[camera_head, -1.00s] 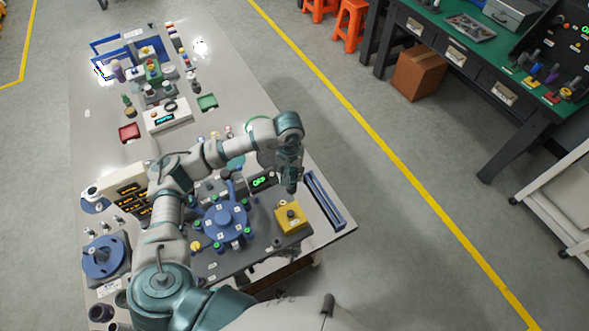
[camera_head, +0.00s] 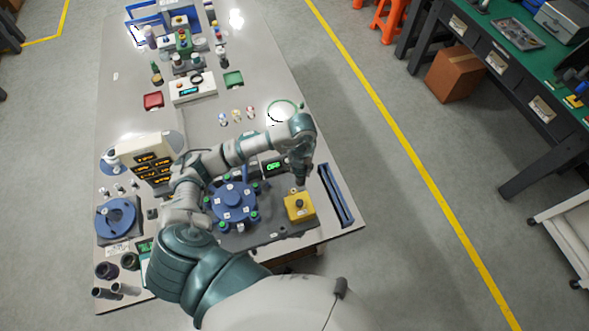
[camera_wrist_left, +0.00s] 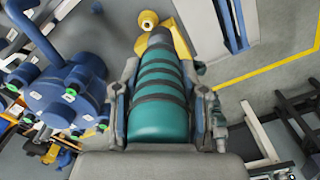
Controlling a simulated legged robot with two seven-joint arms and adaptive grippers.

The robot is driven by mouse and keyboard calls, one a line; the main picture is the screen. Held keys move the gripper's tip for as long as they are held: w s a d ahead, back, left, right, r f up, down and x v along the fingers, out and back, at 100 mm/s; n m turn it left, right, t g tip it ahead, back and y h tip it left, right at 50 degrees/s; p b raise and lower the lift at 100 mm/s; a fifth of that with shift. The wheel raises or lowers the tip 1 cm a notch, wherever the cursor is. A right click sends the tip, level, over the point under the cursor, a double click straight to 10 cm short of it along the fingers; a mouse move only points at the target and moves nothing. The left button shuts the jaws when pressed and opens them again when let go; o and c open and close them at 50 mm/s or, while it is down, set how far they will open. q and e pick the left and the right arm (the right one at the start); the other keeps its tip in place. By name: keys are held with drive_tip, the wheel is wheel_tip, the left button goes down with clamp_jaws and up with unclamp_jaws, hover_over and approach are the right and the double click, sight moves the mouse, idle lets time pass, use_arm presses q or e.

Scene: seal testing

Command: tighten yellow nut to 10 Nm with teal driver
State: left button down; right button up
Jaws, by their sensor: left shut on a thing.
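My left gripper (camera_head: 301,178) stands above the yellow block (camera_head: 299,207) near the right end of the dark plate. In the left wrist view its two fingers (camera_wrist_left: 165,110) are shut on the teal driver (camera_wrist_left: 158,112), a ribbed teal and black grip. The driver's far end points toward a yellow part (camera_wrist_left: 180,40); I cannot tell if they touch. The blue round fixture (camera_head: 234,201), with several green nuts around its rim, is left of the gripper. It also shows in the left wrist view (camera_wrist_left: 68,90). I cannot clearly make out the yellow nut. My right gripper is out of view.
A small display with green characters (camera_head: 273,167) stands behind the blue fixture. A blue slotted rail (camera_head: 336,195) lies right of the block. A box with amber displays (camera_head: 154,160) and a blue disc (camera_head: 116,220) are at the left. The table's right edge is close.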

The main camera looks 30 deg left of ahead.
use_arm(q)
drive_tip(key=n, duration=0.5)
drive_tip(key=shift+s+a+f, duration=0.3)
drive_tip(key=shift+s+a, duration=0.05)
drive_tip(key=shift+s, duration=0.05)
drive_tip(key=shift+s+a+f+n, duration=0.15)
drive_tip(key=shift+a+n, duration=0.1)
drive_tip(key=shift+n, duration=1.55)
drive_tip(key=f+b, duration=0.2)
drive_tip(key=f, duration=0.1)
drive_tip(key=f+b, duration=0.2)
drive_tip(key=shift+s+a+f, duration=0.2)
drive_tip(key=shift+a+f, duration=0.05)
drive_tip(key=shift+a, duration=0.1)
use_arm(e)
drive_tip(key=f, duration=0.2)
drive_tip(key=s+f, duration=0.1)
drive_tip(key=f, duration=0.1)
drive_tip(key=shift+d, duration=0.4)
use_arm(q)
drive_tip(key=shift+a+f, duration=0.1)
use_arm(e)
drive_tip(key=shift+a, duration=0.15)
use_arm(q)
drive_tip(key=shift+y, duration=0.3)
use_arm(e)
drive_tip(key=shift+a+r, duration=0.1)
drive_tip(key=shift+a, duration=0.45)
